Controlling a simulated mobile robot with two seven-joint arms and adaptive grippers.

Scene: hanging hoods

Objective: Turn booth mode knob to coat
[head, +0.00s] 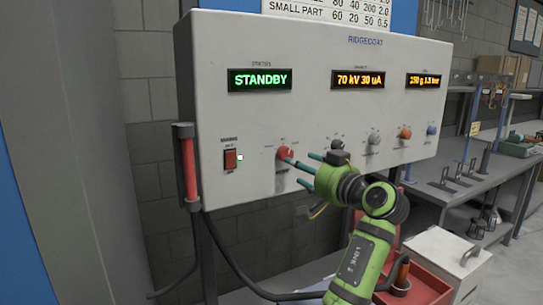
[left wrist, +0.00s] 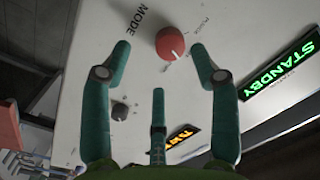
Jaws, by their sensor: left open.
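The red mode knob (head: 285,153) is on the lower front of the white booth panel (head: 310,110), below the green STANDBY display (head: 260,80). The left wrist view shows the red knob (left wrist: 170,44) beside the word MODE, with a white pointer line toward the picture's lower right. In the left wrist view two fingers flank the knob with gaps; contact cannot be told. My right gripper is not in view.
A black knob (head: 337,145), a grey knob (head: 374,138), an orange knob (head: 405,132) and a blue knob (head: 431,130) sit along the panel to the right. A red rocker switch (head: 230,159) is at the left. A grey workbench (head: 470,185) stands right.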

